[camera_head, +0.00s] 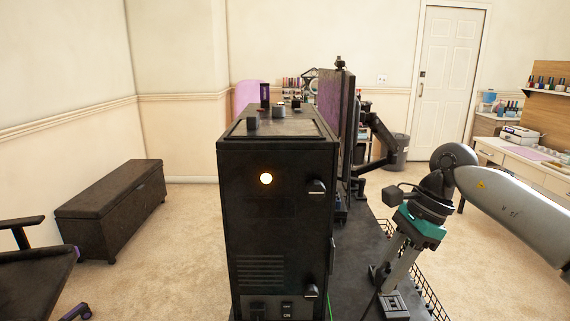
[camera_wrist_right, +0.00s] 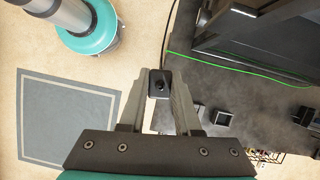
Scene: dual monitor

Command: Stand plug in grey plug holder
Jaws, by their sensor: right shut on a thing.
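My right gripper (camera_head: 383,279) is over the dark desk, right of the black cabinet. In the right wrist view its fingers (camera_wrist_right: 158,100) are shut on a small black plug (camera_wrist_right: 159,83), with a thin dark cable rising from beside it. A grey and black block with small squares on top (camera_head: 394,304) sits just below the fingertips in the head view; I cannot tell whether it is the grey plug holder. Small open-topped dark boxes (camera_wrist_right: 222,117) stand on the desk right of the fingers in the wrist view. My left gripper is not in view.
The tall black cabinet (camera_head: 275,220) with knobs and a lit round lamp stands left of my right arm. A monitor (camera_head: 337,120) stands behind it. A wire basket (camera_head: 432,298) lines the desk's right edge. A green cable (camera_wrist_right: 230,67) crosses the desk.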

